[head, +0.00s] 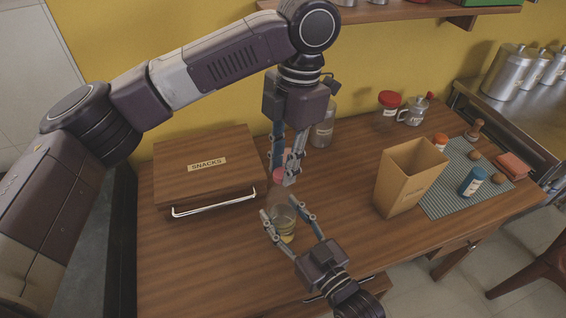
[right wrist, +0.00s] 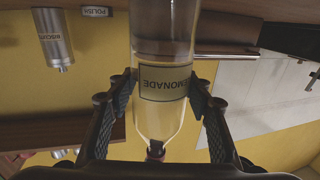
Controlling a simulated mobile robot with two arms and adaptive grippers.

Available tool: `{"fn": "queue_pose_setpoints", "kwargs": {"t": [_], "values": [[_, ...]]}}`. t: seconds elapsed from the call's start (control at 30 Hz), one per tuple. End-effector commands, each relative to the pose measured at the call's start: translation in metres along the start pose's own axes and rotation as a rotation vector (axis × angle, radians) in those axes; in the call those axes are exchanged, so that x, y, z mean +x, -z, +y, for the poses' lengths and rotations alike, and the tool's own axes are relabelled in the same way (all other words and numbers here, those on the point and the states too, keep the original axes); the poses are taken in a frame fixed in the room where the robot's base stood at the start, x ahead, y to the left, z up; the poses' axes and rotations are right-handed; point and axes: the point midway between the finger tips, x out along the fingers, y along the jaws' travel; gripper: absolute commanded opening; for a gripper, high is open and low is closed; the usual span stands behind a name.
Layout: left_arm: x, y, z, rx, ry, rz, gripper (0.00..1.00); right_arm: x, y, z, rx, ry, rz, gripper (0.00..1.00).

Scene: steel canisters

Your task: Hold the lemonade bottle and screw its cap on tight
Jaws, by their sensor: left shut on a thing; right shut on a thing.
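The lemonade bottle (head: 281,212) is clear glass and stands upright on the wooden table. Its upside-down LEMONADE label shows in the right wrist view (right wrist: 165,82). My right gripper (head: 289,218) is shut around the bottle's body, one finger on each side. My left gripper (head: 283,178) reaches down from above and is shut on the reddish cap (head: 279,176) at the bottle's top. Its fingers partly cover the cap and neck. In the right wrist view a small red cap (right wrist: 155,149) shows at the neck. I cannot tell how tightly it sits.
A wooden SNACKS box (head: 207,162) with a white handle stands left of the bottle. Another clear bottle (head: 323,130) is behind. A tan open box (head: 408,175) and a striped mat (head: 450,200) with small items lie to the right. The table's front left is clear.

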Motion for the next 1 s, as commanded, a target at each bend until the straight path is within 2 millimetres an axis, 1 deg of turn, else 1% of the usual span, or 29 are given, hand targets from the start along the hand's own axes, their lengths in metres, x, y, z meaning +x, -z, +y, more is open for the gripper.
{"fn": "queue_pose_setpoints", "kwargs": {"t": [0.23,0.27,0.4,0.63,0.7,1.0], "values": [[-0.001,0.000,0.000,0.000,-0.001,-0.002,0.15,0.000,0.000,-0.001,0.000,0.001,-0.001,0.00],[-0.001,0.000,0.000,0.000,-0.001,-0.001,0.24,0.000,0.000,-0.001,0.000,0.001,-0.001,0.00],[0.000,0.000,0.000,-0.001,0.000,-0.001,0.39,0.000,0.000,-0.001,0.000,0.001,-0.001,0.00],[0.000,0.000,0.000,-0.002,0.000,-0.001,0.39,0.000,0.000,0.000,0.000,0.001,-0.001,0.00],[-0.003,0.000,0.001,-0.002,-0.001,-0.001,0.39,0.000,0.000,0.000,0.001,0.001,-0.001,0.00],[-0.039,0.005,0.001,-0.004,-0.003,-0.002,0.39,0.000,-0.001,0.000,0.001,0.000,-0.001,0.00]]}}
